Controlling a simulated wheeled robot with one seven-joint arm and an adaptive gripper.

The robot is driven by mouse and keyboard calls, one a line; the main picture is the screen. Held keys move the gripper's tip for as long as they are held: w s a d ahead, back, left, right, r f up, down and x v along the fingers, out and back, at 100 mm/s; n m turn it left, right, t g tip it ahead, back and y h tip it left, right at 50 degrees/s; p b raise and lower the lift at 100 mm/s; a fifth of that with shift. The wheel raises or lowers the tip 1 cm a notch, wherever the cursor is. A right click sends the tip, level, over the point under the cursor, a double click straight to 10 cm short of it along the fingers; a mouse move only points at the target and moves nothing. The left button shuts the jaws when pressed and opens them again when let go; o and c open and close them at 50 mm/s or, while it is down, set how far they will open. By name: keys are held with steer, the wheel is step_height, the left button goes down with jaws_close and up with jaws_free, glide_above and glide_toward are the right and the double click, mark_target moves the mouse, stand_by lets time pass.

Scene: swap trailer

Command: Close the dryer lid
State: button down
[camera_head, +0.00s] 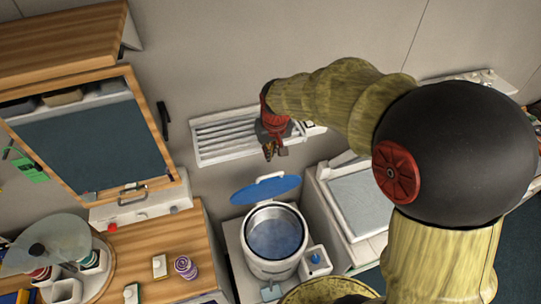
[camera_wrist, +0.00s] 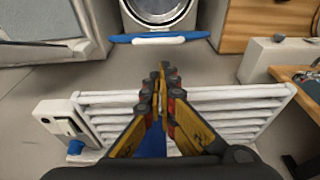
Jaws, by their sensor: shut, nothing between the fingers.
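The dryer (camera_head: 262,266) is a white round tub with a dark blue inside, low in the middle of the head view. Its blue lid (camera_head: 266,190) stands open above the tub's wall side, with a white handle on its upper edge. In the wrist view the lid (camera_wrist: 190,36) is a thin blue strip with a white handle, below the round opening of the dryer (camera_wrist: 158,8). My gripper (camera_head: 271,153) is above the lid and apart from it in the head view. In the wrist view my gripper (camera_wrist: 160,82) has its fingers together and empty.
A white slatted rack (camera_head: 226,136) is on the wall behind my gripper. A white box with a grey top (camera_head: 357,201) stands right of the dryer. A wooden counter (camera_head: 150,240) with small bottles and a glass disc is to the left.

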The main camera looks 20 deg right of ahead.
steer(key=p+x, duration=0.1)
steer(key=x, duration=0.8)
steer(key=shift+w+d+r+p, duration=0.1)
steer(key=shift+w+p, duration=0.05)
steer(key=shift+p, duration=0.15)
